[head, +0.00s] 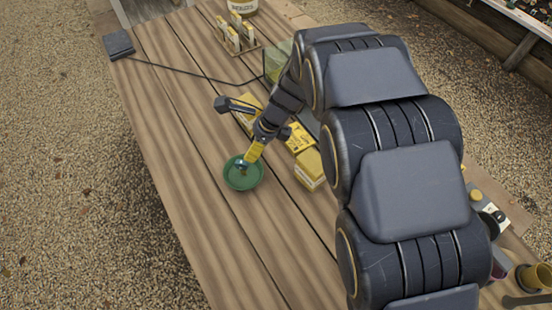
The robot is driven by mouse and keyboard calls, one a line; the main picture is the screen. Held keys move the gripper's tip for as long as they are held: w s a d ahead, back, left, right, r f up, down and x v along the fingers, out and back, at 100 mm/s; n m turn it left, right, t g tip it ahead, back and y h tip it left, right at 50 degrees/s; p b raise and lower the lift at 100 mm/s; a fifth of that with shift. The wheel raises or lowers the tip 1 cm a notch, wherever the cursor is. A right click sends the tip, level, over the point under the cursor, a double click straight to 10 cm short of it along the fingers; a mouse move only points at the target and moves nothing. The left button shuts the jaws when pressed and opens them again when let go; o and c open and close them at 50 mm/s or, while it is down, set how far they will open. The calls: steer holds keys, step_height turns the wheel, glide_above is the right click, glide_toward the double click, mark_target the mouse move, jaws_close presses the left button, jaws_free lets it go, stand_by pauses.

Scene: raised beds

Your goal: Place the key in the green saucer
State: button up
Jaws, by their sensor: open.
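The green saucer (248,186) is round and lies on the wooden table, left of the yellow boxes. My gripper (243,168) points down over the saucer, with its tips at or just above the saucer's inside. The fingers are open, though they look small and overlap in this view. A small dark and yellowish patch shows at the fingertips inside the saucer. I cannot tell whether it is the key or part of the fingers. The key is not clearly seen anywhere else.
Yellow boxes (308,166) stand close right of the saucer, partly behind my arm. A glass-like case (277,62) and a rack of yellow-white packets (236,35) stand farther back. A black cable runs to a dark box (119,44). The table's left and front are clear.

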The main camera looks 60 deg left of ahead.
steer(key=w+d+r+n, duration=0.1)
steer(key=w+d+r, duration=0.3)
steer(key=d, duration=0.4)
steer(key=w+d+r+n+t, duration=0.1)
steer(key=w+d+r+n, duration=0.15)
steer(key=d+r, duration=0.4)
steer(key=w+d+r+n, duration=0.15)
steer(key=w+d, duration=0.25)
steer(key=d, duration=0.6)
steer(key=s+d+r+n+h, duration=0.1)
steer(key=s+d+r+n, duration=0.1)
steer(key=s+d, duration=0.4)
steer(key=s+d+r+n+h, duration=0.1)
steer(key=s+d, duration=0.4)
steer(key=d, duration=1)
step_height(320, 180, up, 2)
steer(key=shift+s+n+h, duration=0.4)
steer(key=shift+h, duration=0.1)
